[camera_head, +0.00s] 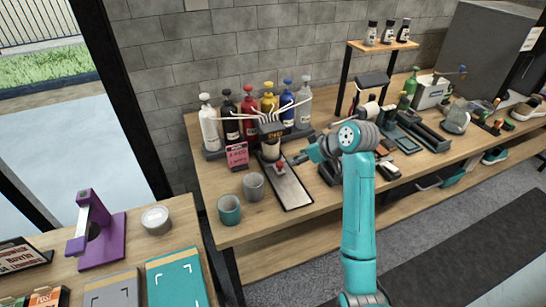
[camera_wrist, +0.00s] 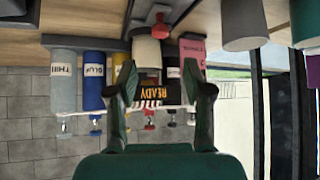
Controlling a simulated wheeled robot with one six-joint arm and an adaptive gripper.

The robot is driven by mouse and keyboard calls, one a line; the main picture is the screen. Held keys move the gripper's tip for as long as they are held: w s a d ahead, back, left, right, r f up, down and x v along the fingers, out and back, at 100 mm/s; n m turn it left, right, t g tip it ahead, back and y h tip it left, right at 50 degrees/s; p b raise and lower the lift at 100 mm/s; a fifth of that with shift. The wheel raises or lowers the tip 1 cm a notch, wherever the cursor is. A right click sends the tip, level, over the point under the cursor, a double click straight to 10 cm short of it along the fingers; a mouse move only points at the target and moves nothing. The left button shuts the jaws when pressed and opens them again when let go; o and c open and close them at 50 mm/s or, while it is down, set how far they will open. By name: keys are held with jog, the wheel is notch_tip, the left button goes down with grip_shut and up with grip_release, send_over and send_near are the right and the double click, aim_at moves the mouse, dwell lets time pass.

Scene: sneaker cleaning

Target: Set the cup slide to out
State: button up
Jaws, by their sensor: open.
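The cup slide (camera_head: 290,190) is a pale, dark-edged track running forward from the dispenser on the wooden bench. A pale cup (camera_head: 271,151) stands at its back end, under the dispenser's dark display; the cup also shows in the upside-down wrist view (camera_wrist: 147,52). A small red-topped knob (camera_head: 281,168) sits on the slide just in front of the cup; in the wrist view a dark red knob (camera_wrist: 160,25) shows near the top. My gripper (camera_head: 292,161) is right of the knob, its fingers apart and empty; I cannot tell whether it touches anything. Its open fingers frame the READY display (camera_wrist: 160,93).
Several coloured pump bottles (camera_head: 249,110) stand behind the dispenser. A pink sign (camera_head: 237,156), a grey cup (camera_head: 253,186) and a teal cup (camera_head: 229,210) stand left of the slide. Dark trays and tools lie to the right. The bench's front edge is near the slide.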

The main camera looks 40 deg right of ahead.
aim_at(280, 163)
jog(key=x, duration=1)
jog(key=shift+w+f, duration=0.2)
jog(key=shift+f, duration=0.1)
grip_shut()
